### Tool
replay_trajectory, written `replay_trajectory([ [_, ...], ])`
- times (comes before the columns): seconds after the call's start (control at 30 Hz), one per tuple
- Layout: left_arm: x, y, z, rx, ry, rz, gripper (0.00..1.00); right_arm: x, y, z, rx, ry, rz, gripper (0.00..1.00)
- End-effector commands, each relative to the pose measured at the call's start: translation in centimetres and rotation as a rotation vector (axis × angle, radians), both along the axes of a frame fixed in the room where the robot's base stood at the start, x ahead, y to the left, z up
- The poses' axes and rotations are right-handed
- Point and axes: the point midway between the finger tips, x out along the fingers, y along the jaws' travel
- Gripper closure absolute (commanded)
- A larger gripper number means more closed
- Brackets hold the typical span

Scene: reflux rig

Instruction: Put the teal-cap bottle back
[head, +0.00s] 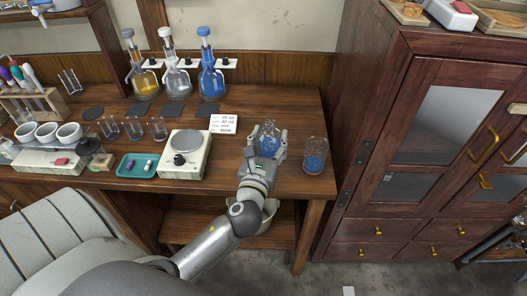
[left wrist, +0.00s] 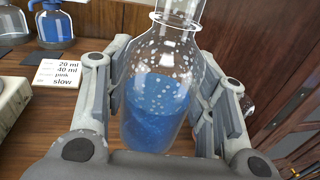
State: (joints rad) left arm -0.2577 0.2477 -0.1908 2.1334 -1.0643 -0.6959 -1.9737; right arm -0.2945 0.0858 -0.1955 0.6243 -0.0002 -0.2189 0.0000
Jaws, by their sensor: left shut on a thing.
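My left gripper (head: 266,148) is shut on a clear glass bottle (head: 268,130) with blue liquid at the right part of the bench. In the left wrist view the bottle (left wrist: 157,105) stands between the two fingers, its neck cut off by the top edge. I see no teal cap on it, and its base is partly hidden. I cannot tell whether it touches the bench. Three stoppered flasks stand at the back: amber (head: 142,75), clear (head: 175,78) and blue (head: 211,75). My right gripper is not in view.
A glass with blue liquid (head: 315,158) stands close right of the gripper. A written card (head: 224,123), a dial device (head: 186,155) and a teal tray (head: 139,165) are to the left. Dark pads lie before the flasks. A tall cabinet (head: 375,120) bounds the right.

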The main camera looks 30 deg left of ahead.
Motion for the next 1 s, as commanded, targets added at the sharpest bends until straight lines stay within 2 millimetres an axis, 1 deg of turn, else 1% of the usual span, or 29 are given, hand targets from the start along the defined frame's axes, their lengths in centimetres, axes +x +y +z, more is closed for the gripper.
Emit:
replay_trajectory([
  [0.03,0.4,0.6,-1.3,0.002,0.004,0.001,0.84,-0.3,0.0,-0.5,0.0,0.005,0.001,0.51],
  [0.1,0.9,1.3,-2.3,0.001,0.003,0.001,0.84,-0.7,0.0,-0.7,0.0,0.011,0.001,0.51],
  [0.2,1.4,2.0,-3.2,0.001,0.0,-0.001,0.84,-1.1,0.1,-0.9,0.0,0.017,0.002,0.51],
  [0.4,1.9,2.8,-4.3,0.0,0.0,0.0,0.84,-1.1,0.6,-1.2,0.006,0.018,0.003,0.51],
  [0.47,2.2,3.2,-5.0,0.001,0.001,0.0,0.84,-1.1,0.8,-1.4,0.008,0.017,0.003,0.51],
  [0.53,2.2,3.2,-6.4,-0.002,0.002,0.0,0.84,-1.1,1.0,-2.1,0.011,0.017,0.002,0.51],
  [0.63,2.2,3.2,-7.5,-0.002,0.002,0.0,0.84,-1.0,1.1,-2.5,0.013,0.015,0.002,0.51],
  [0.73,2.2,3.2,-7.9,-0.001,0.001,0.0,0.84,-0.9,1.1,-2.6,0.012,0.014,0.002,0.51],
  [1.0,2.1,3.1,-7.9,-0.001,0.0,-0.001,0.84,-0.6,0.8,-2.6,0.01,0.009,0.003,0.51],
])
